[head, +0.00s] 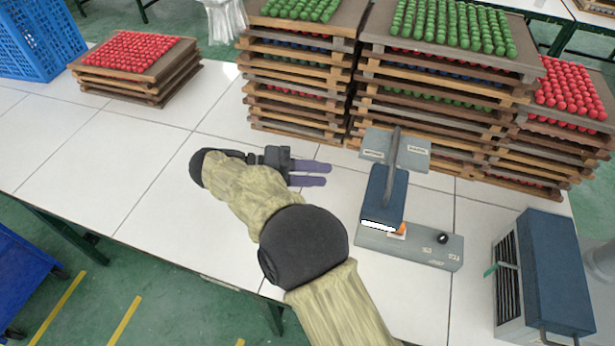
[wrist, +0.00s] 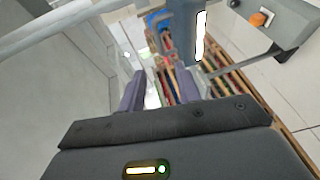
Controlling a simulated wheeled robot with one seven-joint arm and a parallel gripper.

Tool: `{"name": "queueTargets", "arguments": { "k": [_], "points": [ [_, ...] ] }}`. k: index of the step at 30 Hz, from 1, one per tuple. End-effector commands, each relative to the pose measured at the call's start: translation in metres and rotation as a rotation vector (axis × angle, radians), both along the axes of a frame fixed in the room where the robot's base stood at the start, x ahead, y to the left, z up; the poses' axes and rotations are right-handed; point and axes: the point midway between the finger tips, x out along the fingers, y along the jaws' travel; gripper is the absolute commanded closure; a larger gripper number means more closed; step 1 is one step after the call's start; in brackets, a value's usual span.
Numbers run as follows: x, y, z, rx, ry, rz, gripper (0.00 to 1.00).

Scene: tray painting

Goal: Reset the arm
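My gripper (head: 318,174) is above the white tabletop, with its two purple fingers pointing right toward the grey and blue machine (head: 384,194). The fingers are apart, with nothing between them that I can see in the head view. In the wrist view my gripper (wrist: 158,92) also shows its two fingers apart, with the tray stacks in the distance beyond. My arm reaches in from the bottom of the head view, in a beige sleeve.
Tall stacks of wooden trays (head: 305,92) with green and red balls stand behind. A shorter stack (head: 150,75) with red balls is at the back left, beside a blue crate (head: 38,38). A blue and grey unit (head: 556,265) stands at right. The left tabletop (head: 85,150) is clear.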

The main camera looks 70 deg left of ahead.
Motion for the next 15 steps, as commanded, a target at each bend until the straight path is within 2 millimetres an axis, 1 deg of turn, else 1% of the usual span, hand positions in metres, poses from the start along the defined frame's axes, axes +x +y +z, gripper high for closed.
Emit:
{"name": "queueTargets", "arguments": {
  "k": [1, 5, 15],
  "points": [
    [-0.0059, 0.002, 0.0009, 0.002, 0.0, 0.002, 0.67],
    [-0.0125, 0.0043, 0.003, 0.003, 0.001, 0.003, 0.67],
    [-0.013, 0.0045, 0.0033, 0.001, 0.003, 0.002, 0.67]
  ]
}}
